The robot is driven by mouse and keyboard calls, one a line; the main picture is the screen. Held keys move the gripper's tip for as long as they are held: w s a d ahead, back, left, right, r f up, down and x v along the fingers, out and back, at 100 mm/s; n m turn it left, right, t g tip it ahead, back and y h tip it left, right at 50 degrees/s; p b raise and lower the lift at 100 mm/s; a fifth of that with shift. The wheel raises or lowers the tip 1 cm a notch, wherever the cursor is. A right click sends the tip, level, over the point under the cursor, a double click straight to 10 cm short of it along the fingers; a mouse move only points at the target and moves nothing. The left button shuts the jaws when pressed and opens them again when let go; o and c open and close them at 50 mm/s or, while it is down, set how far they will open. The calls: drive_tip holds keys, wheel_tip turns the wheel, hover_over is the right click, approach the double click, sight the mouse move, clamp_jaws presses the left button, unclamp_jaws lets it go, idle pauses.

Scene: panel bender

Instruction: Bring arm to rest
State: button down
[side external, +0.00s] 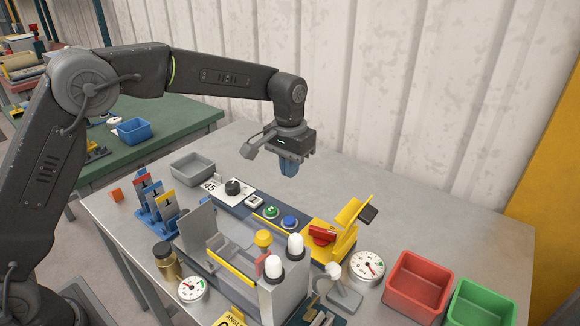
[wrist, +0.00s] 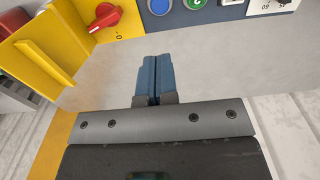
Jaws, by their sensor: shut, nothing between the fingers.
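My gripper (side external: 289,168) hangs from my arm above the back part of the grey metal table, pointing down. Its blue fingers are shut together with nothing between them. In the wrist view the closed fingers (wrist: 153,80) point toward the panel strip, over bare table. The gripper is behind the green button (side external: 271,211) and blue button (side external: 290,221) in the side view and touches nothing that I can see.
A yellow switch housing with a red knob (side external: 322,235) stands right of the buttons. A grey bin (side external: 193,166), red bin (side external: 418,284) and green bin (side external: 481,304) stand on the table (side external: 440,220). The bender (side external: 255,290) is in front. The corrugated wall (side external: 400,90) is close behind.

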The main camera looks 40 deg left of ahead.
drive_tip(key=s+a+r+t, duration=0.1)
drive_tip(key=s+a+r, duration=0.2)
drive_tip(key=s+r, duration=0.3)
drive_tip(key=s+a+r+t, duration=0.2)
drive_tip(key=s+r, duration=0.3)
drive_tip(key=s, duration=0.3)
drive_tip(key=s+a+f+t, duration=0.1)
drive_tip(key=s, duration=0.7)
drive_tip(key=s+a+f+t, duration=0.1)
drive_tip(key=s+a, duration=0.1)
drive_tip(key=s, duration=0.6)
drive_tip(key=shift+s+f, duration=0.2)
drive_tip(key=shift+f, duration=0.2)
